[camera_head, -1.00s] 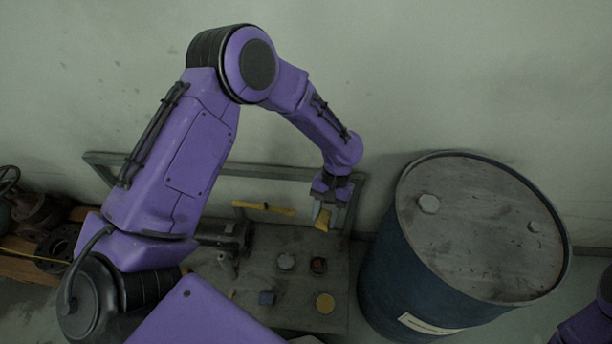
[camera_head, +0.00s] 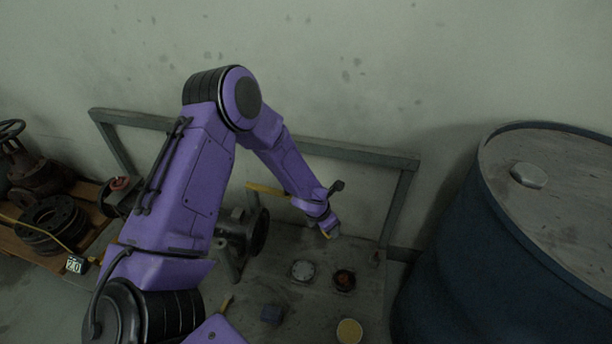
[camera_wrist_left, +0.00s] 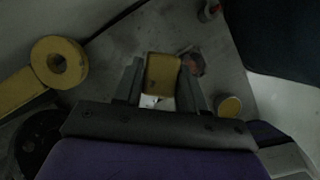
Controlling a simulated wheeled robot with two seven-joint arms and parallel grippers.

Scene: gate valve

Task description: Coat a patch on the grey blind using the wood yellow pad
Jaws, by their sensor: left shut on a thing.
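My left gripper (camera_head: 328,229) reaches over the bench. In the left wrist view the gripper (camera_wrist_left: 163,88) is shut on a yellow block-like pad (camera_wrist_left: 162,71), which sits between its fingers. A round light-grey disc, which looks like the grey blind (camera_head: 302,270), lies on the bench below and slightly left of the gripper in the head view. A pale piece (camera_wrist_left: 150,101) shows under the pad in the wrist view, mostly hidden; the pad looks above it, but I cannot tell if they touch. My right gripper is not in view.
A dark round dish with a reddish-brown inside (camera_head: 344,280) lies right of the disc. A blue drum (camera_head: 450,250) stands right. A valve body (camera_head: 245,232) stands left; a rail (camera_head: 350,154) runs behind.

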